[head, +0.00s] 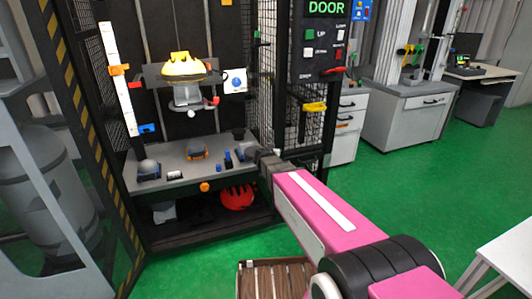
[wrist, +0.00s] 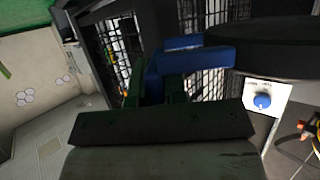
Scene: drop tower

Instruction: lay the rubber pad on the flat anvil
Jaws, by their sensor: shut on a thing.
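My gripper (wrist: 165,95) is shut on the blue tab (wrist: 200,58) of a thick black disc, which looks like the rubber pad (wrist: 268,42); the disc reaches out to the upper right in the wrist view. In the head view my gripper (head: 246,154) is over the right part of the tower's grey bench (head: 172,178), small and dark there. A low block with a grey top and blue and orange sides (head: 197,153) sits mid-bench below the helmet; it may be the flat anvil, but its top is too small to tell. A grey domed piece (head: 148,167) stands at the left.
A yellow helmet (head: 184,66) hangs on its carriage above the bench. Small blue pieces (head: 228,159) stand close left of my gripper. A red helmet (head: 237,196) lies on the shelf below.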

